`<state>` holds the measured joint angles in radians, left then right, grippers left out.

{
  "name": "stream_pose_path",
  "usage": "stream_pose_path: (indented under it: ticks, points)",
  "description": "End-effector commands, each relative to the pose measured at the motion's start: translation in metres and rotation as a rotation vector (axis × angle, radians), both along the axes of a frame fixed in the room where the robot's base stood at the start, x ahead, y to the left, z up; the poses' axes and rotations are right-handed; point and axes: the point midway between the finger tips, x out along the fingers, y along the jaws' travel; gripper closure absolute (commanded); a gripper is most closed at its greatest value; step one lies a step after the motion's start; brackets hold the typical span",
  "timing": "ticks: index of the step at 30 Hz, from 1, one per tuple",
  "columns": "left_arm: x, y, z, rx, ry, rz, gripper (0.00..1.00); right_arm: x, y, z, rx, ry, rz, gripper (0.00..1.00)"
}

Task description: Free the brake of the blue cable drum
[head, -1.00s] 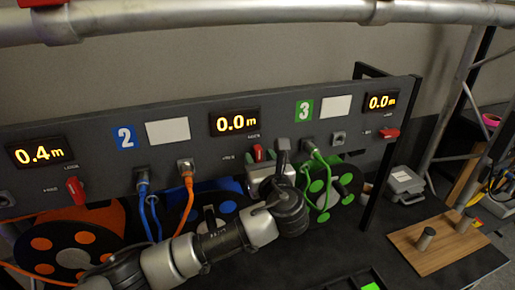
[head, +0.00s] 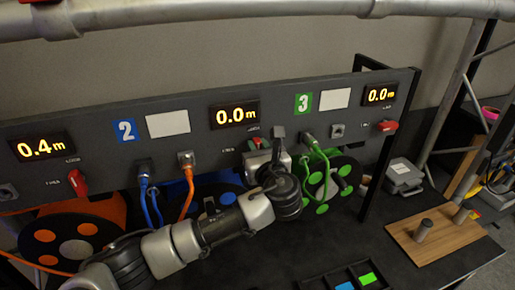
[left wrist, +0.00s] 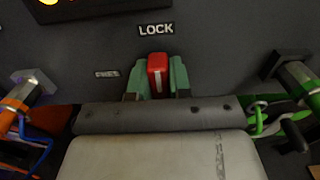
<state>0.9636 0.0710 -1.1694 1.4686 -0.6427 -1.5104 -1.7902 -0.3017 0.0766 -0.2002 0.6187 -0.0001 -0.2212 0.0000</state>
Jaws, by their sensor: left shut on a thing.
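The blue cable drum (head: 222,190) sits under the panel section marked 2, partly hidden behind my left arm. Its red brake lever (left wrist: 157,74) stands upright just below the LOCK label (left wrist: 156,30) in the left wrist view. A smaller, blurred label (left wrist: 107,75) is to the left of the lever. My left gripper (left wrist: 157,84) has its green fingertips on both sides of the lever and is shut on it. In the head view the lever (head: 257,143) is mostly hidden by the gripper. My right gripper is not in view.
The orange drum (head: 75,240) is at left with its red lever (head: 77,183). The green drum (head: 340,180) is at right; its red lever (head: 388,126) lies sideways. Blue and orange plugs are in the panel (head: 90,145). A wooden board (head: 445,240) with pegs is at right.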

Motion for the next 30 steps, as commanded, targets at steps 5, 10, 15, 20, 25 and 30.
stream_pose_path:
  ticks: [5,10,15,20,25,30]
  points:
    - [-0.001,0.0,-0.002,-0.045,-0.016,-0.001,1.0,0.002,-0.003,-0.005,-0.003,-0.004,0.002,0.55]
    - [-0.001,0.0,-0.003,-0.142,-0.045,-0.002,1.0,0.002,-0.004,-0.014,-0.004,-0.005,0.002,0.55]
    - [-0.002,0.002,-0.004,-0.281,-0.09,-0.002,1.0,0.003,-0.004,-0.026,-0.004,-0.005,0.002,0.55]
    - [-0.002,0.003,-0.005,-0.426,-0.138,-0.002,1.0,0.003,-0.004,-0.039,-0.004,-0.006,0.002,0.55]
    - [-0.003,0.004,-0.006,-0.581,-0.187,-0.001,1.0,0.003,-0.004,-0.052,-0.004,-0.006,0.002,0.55]
    - [-0.003,0.006,-0.007,-0.734,-0.238,0.0,1.0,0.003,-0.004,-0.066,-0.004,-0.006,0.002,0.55]
